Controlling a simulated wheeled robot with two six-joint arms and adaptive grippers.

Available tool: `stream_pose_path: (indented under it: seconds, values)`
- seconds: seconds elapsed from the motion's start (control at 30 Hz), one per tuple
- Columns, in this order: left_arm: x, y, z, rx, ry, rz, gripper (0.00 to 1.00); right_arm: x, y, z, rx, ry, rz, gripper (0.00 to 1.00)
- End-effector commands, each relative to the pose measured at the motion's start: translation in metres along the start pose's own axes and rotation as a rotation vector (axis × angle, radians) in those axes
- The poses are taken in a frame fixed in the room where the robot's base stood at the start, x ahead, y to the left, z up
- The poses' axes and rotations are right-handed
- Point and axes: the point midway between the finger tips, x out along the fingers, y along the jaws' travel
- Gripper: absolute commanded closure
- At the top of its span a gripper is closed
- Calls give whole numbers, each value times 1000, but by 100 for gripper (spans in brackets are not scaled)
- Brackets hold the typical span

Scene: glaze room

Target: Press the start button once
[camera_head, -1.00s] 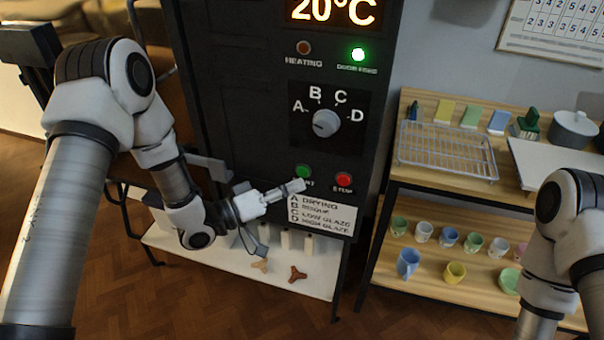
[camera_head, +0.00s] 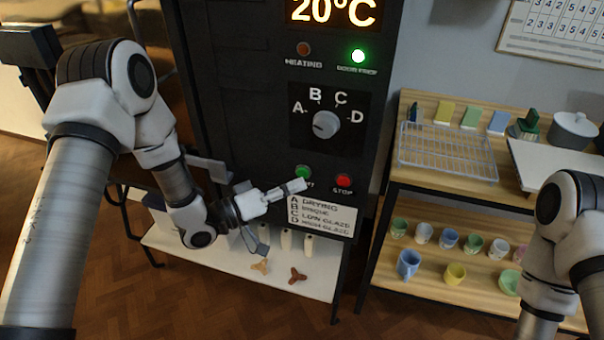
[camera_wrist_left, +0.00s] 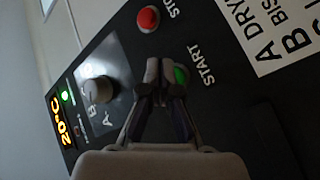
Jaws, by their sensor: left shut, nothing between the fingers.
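The green start button (camera_head: 303,171) is on the dark kiln control panel (camera_head: 270,130), left of the red stop button (camera_head: 344,180). My left gripper (camera_head: 301,185) is shut and empty, with its fingertips just below the start button in the head view and partly over its label. In the left wrist view, the green start button (camera_wrist_left: 181,75) shows right beside the shut fingertips (camera_wrist_left: 165,66), partly hidden by one finger. I cannot tell whether they touch. My right arm shows at the right edge, but its gripper is out of view.
A dial (camera_head: 326,124) points towards A, under a lit green lamp (camera_head: 358,54) and a display (camera_head: 333,11) reading 20°C. The heating lamp (camera_head: 304,48) is dull. A wooden shelf (camera_head: 384,180) with a wire rack and cups stands on the right.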

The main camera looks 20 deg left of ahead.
Motion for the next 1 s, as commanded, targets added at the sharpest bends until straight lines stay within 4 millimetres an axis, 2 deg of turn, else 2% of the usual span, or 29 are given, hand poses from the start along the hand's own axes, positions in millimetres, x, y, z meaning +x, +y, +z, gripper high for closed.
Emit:
stream_pose_path:
  seconds: [1.0]
  values:
    - [6, -4, -5, 0, 0, 0, 100, 1, 0, 0, 0, 0, 0, 60]
